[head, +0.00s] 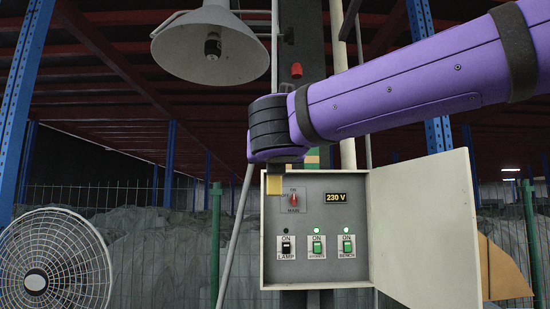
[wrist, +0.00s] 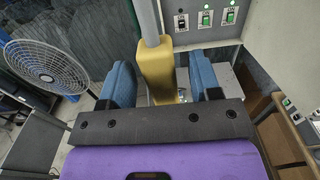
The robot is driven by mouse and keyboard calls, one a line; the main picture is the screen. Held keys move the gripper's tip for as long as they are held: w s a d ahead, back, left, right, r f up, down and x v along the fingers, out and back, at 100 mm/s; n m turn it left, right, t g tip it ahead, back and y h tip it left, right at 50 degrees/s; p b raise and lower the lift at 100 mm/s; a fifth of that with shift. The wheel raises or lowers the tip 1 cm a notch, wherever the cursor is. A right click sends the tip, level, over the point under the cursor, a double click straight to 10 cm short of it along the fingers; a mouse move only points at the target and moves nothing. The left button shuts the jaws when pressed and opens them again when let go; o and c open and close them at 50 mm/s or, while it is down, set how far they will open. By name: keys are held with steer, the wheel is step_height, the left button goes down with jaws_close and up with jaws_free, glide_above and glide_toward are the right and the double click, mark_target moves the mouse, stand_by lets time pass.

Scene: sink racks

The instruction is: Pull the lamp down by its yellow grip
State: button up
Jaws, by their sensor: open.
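The lamp (head: 208,45), a wide grey-white shade with a dark bulb holder, hangs at the upper left of the head view. The yellow grip (wrist: 157,75) sits on a grey pole in the wrist view, between the two blue-grey fingers of my gripper (wrist: 160,82). In the head view a small yellow part (head: 274,186) shows just below my wrist, in front of the panel. My wrist hides most of the gripper there.
An open switch box (head: 318,266) with switches and a 230 V display stands behind the grip. Its door (head: 425,225) swings out to the right, below my arm. A white fan (head: 52,265) stands at the left, also seen in the wrist view (wrist: 47,68).

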steer(key=shift+w, duration=1.75)
jaws_close()
steer(key=shift+f, duration=0.15)
